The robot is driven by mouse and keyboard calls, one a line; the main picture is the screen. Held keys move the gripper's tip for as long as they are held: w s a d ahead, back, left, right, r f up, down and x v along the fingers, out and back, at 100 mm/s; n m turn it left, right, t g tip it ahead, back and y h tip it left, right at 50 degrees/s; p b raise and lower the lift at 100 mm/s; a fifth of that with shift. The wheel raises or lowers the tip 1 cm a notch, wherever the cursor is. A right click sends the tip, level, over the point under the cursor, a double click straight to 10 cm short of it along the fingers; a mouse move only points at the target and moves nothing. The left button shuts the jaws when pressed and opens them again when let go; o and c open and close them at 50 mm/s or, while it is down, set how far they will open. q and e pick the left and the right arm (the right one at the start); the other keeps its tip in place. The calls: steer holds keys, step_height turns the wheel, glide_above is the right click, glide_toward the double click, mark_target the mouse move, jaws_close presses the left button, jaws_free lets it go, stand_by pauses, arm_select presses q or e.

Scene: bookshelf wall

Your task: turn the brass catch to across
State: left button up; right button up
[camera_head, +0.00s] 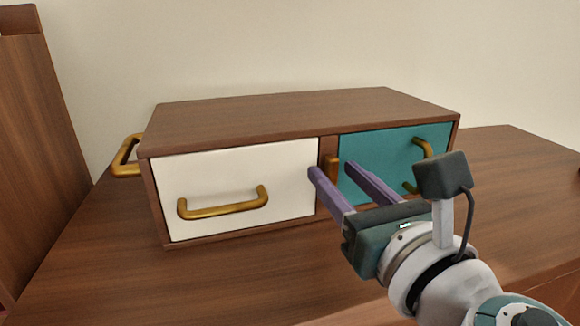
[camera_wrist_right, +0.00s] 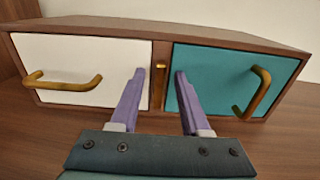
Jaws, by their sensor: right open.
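The brass catch (camera_head: 332,170) is a small upright bar on the wooden divider between the white front and the teal front of the cabinet. It also shows upright in the right wrist view (camera_wrist_right: 160,74), between my fingertips in the picture. My right gripper (camera_head: 331,173) is open, with its two purple fingers pointing at the divider, one on each side of the catch in the picture. No contact with the catch is visible, and I cannot tell the exact gap in depth. My left gripper is not in view.
The white front (camera_head: 236,185) has a brass handle (camera_head: 222,205). The teal front (camera_head: 385,150) has a brass handle (camera_head: 424,150), near my right wrist in the head view. Another brass handle (camera_head: 124,158) juts from the cabinet's left side. The wooden top (camera_head: 130,275) is clear at front left.

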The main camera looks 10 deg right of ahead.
steer(key=shift+c, duration=0.3)
jaws_close()
